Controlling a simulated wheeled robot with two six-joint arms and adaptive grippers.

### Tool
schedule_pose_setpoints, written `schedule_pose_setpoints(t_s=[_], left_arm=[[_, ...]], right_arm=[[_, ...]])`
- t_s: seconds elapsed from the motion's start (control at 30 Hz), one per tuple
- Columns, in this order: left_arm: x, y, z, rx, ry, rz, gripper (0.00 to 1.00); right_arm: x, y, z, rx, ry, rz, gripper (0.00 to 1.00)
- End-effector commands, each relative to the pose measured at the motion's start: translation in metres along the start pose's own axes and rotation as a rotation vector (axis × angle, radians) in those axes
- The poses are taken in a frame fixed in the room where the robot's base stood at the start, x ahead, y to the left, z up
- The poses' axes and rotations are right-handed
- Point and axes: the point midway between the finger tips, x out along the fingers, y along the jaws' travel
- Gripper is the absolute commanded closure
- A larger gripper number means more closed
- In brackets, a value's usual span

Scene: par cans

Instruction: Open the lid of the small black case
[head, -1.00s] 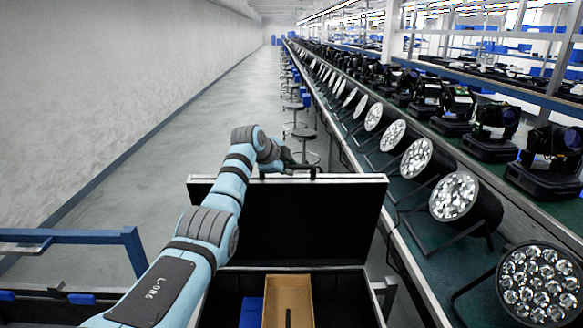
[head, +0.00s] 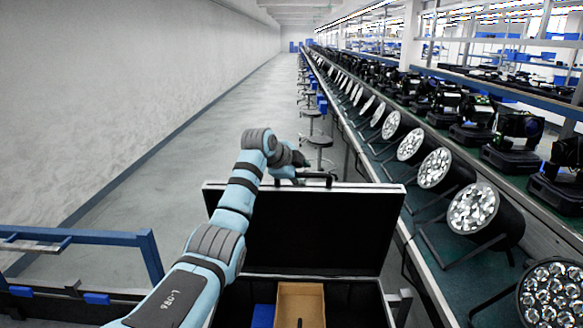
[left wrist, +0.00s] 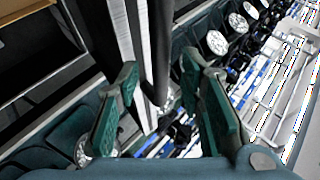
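The small black case (head: 344,262) stands open in front of me in the head view. Its black lid (head: 330,232) stands up roughly vertical at the far side, with a pale metal rim. A dark handle (head: 318,176) shows at the lid's top edge. My left gripper (head: 300,160) is at that top edge, beside the handle. In the left wrist view its two green-padded fingers (left wrist: 162,66) are spread, with the lid's metal edge (left wrist: 140,50) and a dark bar, likely the handle, between them. I cannot tell whether they touch. My right gripper is not in view.
A tan open box (head: 300,300) and a blue item (head: 263,316) lie inside the case. A long bench with par cans (head: 473,208) runs along the right. A blue frame (head: 110,238) stands at the left. The grey aisle floor (head: 200,140) beyond is mostly clear, with stools (head: 320,142) along the bench.

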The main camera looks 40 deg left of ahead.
Motion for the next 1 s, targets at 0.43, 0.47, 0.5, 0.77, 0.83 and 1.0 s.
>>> schedule_pose_setpoints(t_s=[0.43, 0.47, 0.5, 0.77, 0.83, 1.0], left_arm=[[-0.088, 0.0, 0.0, -0.001, -0.002, 0.002, 0.65], [-0.089, 0.0, 0.0, -0.001, -0.002, 0.002, 0.65], [-0.089, 0.0, 0.0, -0.001, -0.001, 0.002, 0.65], [-0.088, 0.0, 0.0, -0.001, -0.001, 0.002, 0.65], [-0.088, 0.0, 0.0, -0.001, -0.001, 0.002, 0.65], [-0.079, 0.013, -0.002, -0.007, -0.009, 0.018, 0.65]], right_arm=[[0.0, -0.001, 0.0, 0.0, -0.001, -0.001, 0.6], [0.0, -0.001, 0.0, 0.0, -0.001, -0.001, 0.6], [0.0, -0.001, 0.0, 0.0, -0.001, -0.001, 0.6], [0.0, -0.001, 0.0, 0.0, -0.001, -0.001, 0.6], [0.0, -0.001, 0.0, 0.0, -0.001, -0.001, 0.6], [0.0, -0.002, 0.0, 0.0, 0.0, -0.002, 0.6]])
